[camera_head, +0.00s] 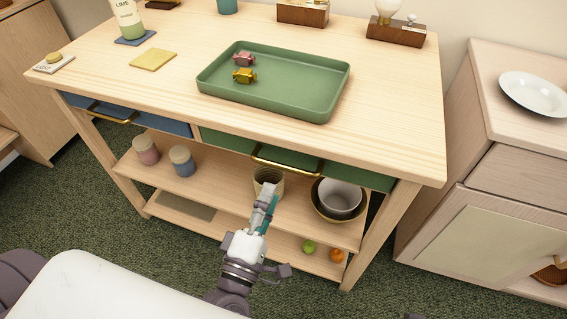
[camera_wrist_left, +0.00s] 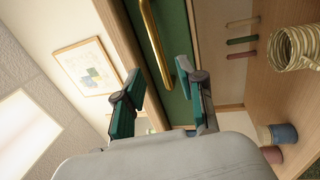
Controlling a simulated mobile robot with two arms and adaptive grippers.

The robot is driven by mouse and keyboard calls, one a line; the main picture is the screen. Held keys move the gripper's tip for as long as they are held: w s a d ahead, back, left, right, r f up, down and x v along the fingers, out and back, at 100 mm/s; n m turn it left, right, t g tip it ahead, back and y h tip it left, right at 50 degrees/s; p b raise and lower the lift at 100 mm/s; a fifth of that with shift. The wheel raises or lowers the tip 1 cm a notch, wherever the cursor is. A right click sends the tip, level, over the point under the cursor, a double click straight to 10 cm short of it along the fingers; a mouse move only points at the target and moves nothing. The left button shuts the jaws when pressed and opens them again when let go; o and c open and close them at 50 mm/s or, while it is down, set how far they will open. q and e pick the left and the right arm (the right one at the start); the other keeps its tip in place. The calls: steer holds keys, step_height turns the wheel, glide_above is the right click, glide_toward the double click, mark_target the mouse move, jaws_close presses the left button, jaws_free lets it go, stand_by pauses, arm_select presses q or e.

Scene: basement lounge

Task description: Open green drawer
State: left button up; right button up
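The green drawer (camera_head: 355,174) is in the right half of the table's front, below the tabletop, and looks closed. Its gold bar handle (camera_head: 286,165) runs along the front. My left gripper (camera_head: 268,198) is below and in front of the handle, with its fingers pointing up toward it. In the left wrist view, the left gripper (camera_wrist_left: 158,95) is open and empty. There the gold handle (camera_wrist_left: 154,42) lies ahead, in line with the gap between the two fingers, against the green drawer front (camera_wrist_left: 178,40). I see no contact with it. My right gripper is not in view.
A blue drawer (camera_head: 160,124) is left of the green one. A green tray (camera_head: 310,102) with two small toys stands on top. The shelf below holds jars, a striped mug (camera_head: 262,176) and bowls (camera_head: 338,198). A cabinet (camera_head: 485,180) stands to the right.

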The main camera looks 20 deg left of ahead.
mark_target(282, 165)
arm_select(q)
steer(key=w, duration=0.2)
steer(key=w+r, duration=0.1)
steer(key=w, duration=0.4)
steer(key=shift+w+d+r, duration=0.15)
steer(key=shift+w+r, duration=0.05)
steer(key=shift+w, duration=0.15)
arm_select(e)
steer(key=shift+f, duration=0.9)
arm_select(q)
steer(key=shift+c, duration=0.2)
jaws_close()
